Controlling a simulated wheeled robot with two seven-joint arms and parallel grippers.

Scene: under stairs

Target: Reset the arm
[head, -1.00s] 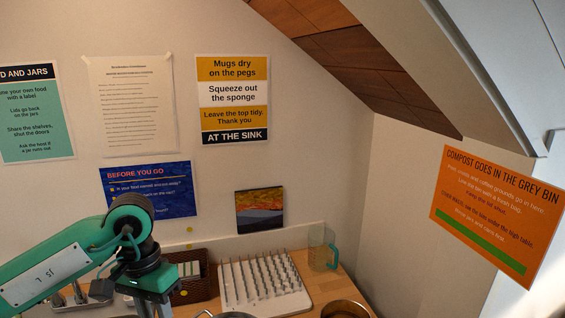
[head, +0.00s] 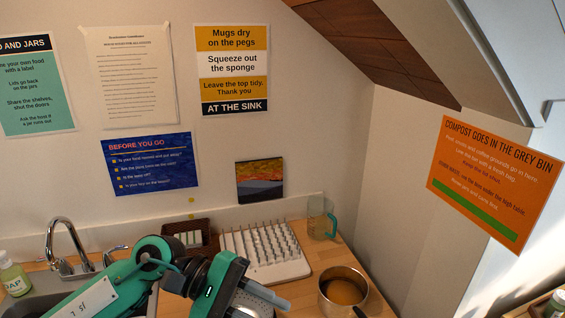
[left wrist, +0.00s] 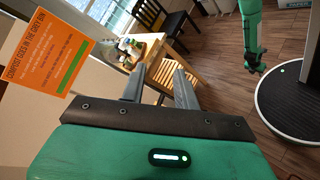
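My left arm comes in from the left in the head view, low over the counter. Its gripper (head: 262,298) points to the right, in front of the peg rack and left of the pot. In the left wrist view the two grey fingers of my left gripper (left wrist: 159,88) stand apart with nothing between them. A green arm link of mine (left wrist: 250,35) hangs at the upper right of that view.
The white peg rack (head: 262,252), clear jug (head: 321,220), pot (head: 341,290), basket (head: 192,238), tap (head: 62,245) and soap bottle (head: 12,275) stand along the counter. The sloped ceiling (head: 385,45) is at upper right. A wooden table (left wrist: 170,75) with items shows in the wrist view.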

